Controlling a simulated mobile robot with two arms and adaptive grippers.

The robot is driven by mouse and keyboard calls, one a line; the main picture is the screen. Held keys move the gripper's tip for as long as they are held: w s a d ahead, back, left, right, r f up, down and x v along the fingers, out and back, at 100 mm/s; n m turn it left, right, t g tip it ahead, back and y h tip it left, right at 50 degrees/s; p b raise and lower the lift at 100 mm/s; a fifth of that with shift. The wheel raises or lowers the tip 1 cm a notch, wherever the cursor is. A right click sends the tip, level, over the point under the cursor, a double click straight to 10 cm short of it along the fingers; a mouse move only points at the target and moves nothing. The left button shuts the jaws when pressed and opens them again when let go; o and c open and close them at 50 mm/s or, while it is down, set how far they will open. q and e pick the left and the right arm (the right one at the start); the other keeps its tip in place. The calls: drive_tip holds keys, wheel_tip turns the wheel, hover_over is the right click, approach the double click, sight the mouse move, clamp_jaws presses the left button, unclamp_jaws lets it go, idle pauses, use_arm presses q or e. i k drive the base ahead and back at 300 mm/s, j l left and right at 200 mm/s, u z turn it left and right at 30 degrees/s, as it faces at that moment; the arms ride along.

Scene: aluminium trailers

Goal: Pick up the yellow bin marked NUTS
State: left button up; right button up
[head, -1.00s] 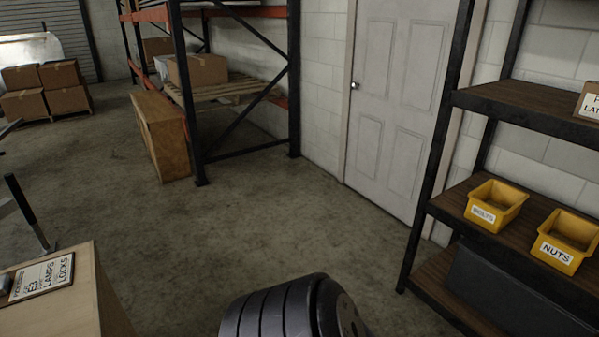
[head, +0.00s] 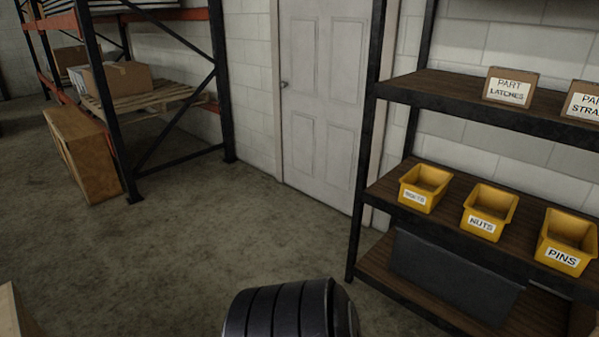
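The yellow bin marked NUTS (head: 489,212) stands upright on the middle board of the dark metal shelf unit (head: 443,225) at the right. It looks empty and its label faces me. It is between a yellow bin with a label too blurred to read now (head: 424,188) on its left and a yellow bin marked PINS (head: 566,241) on its right. Neither of my grippers shows in the head view. A dark rounded part at the bottom centre looks like part of my own arm.
Cardboard boxes marked PART LATCHES (head: 510,87) and PART STRA... (head: 583,101) sit on the upper board. A dark grey case (head: 455,277) is on the bottom board. A white door (head: 322,95) and pallet rack (head: 165,95) stand behind.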

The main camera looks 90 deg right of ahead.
sight(488, 208)
drive_tip(key=z, duration=2.5)
